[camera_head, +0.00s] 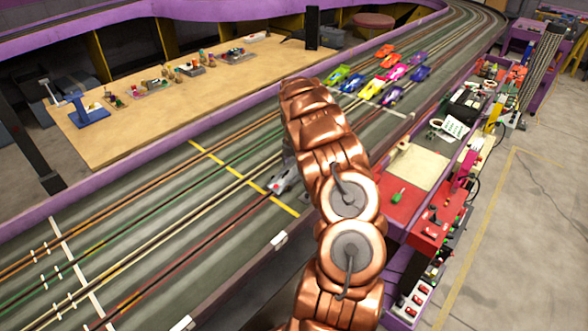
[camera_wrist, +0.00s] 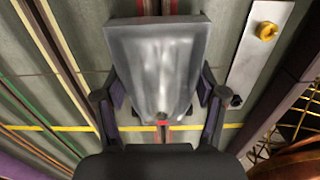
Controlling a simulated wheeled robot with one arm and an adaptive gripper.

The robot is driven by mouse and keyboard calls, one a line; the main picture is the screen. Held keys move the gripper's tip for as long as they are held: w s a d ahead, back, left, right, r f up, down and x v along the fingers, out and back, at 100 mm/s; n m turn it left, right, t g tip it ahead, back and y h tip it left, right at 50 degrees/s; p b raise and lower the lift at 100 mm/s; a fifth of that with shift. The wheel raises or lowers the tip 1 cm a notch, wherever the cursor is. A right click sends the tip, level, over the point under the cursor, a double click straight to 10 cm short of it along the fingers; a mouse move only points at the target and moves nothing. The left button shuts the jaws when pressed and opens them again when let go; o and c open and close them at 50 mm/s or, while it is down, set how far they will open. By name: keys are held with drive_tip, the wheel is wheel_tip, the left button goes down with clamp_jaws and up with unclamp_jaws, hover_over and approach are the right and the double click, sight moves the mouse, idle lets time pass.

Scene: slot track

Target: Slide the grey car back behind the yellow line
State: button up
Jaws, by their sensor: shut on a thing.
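The grey car (camera_head: 281,184) is on the track in the head view, partly hidden by my copper arm. It lies close beside the yellow line (camera_head: 225,165). In the wrist view the grey car (camera_wrist: 155,60) fills the space between the two fingers of my gripper (camera_wrist: 161,97). My gripper is shut on its sides. The car's lower end in the wrist view comes close to the yellow line (camera_wrist: 50,128), which passes beneath my gripper. Whether they overlap is hard to tell.
Several coloured cars (camera_head: 372,86) stand farther up the track near a white line. A white line (camera_head: 75,260) crosses the lanes at the lower left. A wooden table (camera_head: 150,122) lies beyond the track's purple edge. A cluttered bench (camera_head: 425,165) borders the right side.

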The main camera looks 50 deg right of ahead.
sight(295, 169)
drive_tip(key=o, duration=0.9)
drive_tip(key=shift+o, duration=0.2)
wheel_tip(295, 169, up, 12)
